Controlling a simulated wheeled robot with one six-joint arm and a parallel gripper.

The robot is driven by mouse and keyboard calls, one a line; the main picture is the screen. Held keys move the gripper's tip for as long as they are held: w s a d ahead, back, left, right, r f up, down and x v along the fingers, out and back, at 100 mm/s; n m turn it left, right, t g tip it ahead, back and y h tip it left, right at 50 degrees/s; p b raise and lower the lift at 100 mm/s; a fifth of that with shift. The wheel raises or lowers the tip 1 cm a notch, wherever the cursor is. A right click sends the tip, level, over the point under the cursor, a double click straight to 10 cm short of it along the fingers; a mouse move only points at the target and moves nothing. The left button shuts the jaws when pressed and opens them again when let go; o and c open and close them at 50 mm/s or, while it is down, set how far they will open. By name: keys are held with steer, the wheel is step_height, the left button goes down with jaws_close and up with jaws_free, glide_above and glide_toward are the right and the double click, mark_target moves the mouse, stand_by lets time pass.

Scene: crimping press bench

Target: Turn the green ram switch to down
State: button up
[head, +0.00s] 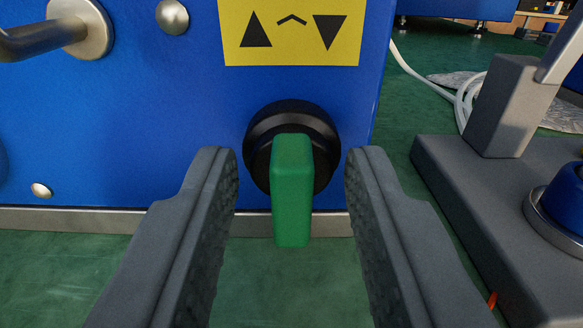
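The green ram switch (292,195) is a green lever on a round black base (256,138) mounted on the blue press panel (120,130). Its handle stands upright in the picture and juts toward me. A yellow label (290,55) above it shows an up triangle at left, a small caret in the middle and a down triangle at right. My gripper (291,180) is open, with one dark finger on each side of the green handle. Gaps show between both fingers and the handle.
A metal bar handle (45,38) sticks out of the panel at upper left, near a round bolt (172,16). At right stands a grey base (470,215) with a blue round part (565,203). White hoses (465,100) lie on the green floor behind.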

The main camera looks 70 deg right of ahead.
steer(key=shift+c, duration=0.2)
steer(key=c, duration=0.6)
steer(key=shift+m, duration=0.3)
steer(key=m, duration=0.5)
steer(key=shift+s, duration=0.1)
steer(key=m, duration=0.6)
steer(key=shift+f, duration=0.1)
steer(key=shift+m, duration=0.3)
steer(key=o, duration=0.6)
